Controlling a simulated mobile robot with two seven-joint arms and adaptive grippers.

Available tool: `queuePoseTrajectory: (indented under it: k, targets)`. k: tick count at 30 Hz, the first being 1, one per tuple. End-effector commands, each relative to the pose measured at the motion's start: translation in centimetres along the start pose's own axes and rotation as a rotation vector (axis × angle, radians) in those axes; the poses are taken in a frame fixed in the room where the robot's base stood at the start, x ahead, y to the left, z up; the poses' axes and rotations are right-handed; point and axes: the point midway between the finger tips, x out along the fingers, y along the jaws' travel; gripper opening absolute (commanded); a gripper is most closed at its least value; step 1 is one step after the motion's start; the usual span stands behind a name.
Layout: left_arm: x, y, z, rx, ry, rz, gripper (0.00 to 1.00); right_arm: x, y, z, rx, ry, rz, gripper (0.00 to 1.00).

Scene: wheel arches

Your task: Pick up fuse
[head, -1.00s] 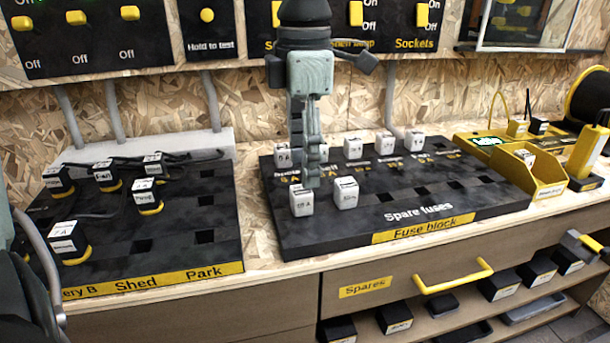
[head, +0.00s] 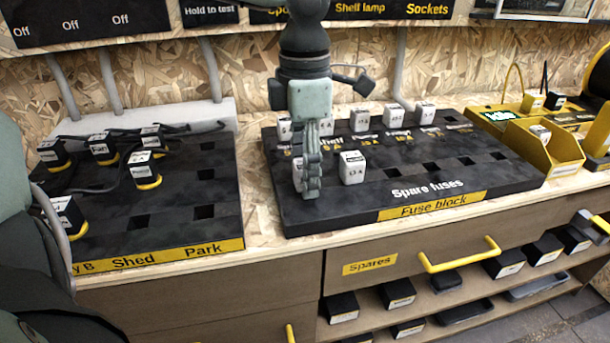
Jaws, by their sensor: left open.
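My left gripper (head: 311,188) points down at the fuse block (head: 400,176), seen edge-on, and is open. It is in front of or around a white fuse (head: 297,176) in the spare fuses row, hiding most of it. I cannot tell whether they touch. A second white spare fuse (head: 352,167) stands upright just to the right, apart from the gripper. Several more white fuses, such as one labelled 15 A (head: 360,120), stand in the back row. My right gripper is not in view.
At left is a black board (head: 190,222) with several black-and-yellow plugs and cables. A yellow bin (head: 545,160) and tools stand at the right. Below is the Spares drawer (head: 410,268) with a yellow handle, over a shelf of black boxes. The wooden wall is close behind.

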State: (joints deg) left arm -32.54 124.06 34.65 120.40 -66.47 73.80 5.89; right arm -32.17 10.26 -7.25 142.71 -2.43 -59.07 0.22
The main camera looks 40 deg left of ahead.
Motion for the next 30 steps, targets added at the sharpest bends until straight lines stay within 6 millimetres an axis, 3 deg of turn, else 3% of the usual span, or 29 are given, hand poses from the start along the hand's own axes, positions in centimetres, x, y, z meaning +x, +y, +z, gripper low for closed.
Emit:
queuePoseTrajectory:
  k: [4,16,25,30]
  targets:
    - [0.0,0.0,0.0,0.000,0.000,0.000,0.51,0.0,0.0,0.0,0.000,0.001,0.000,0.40]
    - [-0.1,0.0,0.0,0.000,0.000,0.000,0.01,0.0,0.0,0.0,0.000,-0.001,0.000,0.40]
    - [-0.3,0.0,0.0,0.000,-0.001,0.001,0.00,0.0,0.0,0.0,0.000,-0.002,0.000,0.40]
    - [-1.6,0.1,0.1,0.001,-0.001,0.003,0.00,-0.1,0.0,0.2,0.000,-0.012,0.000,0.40]
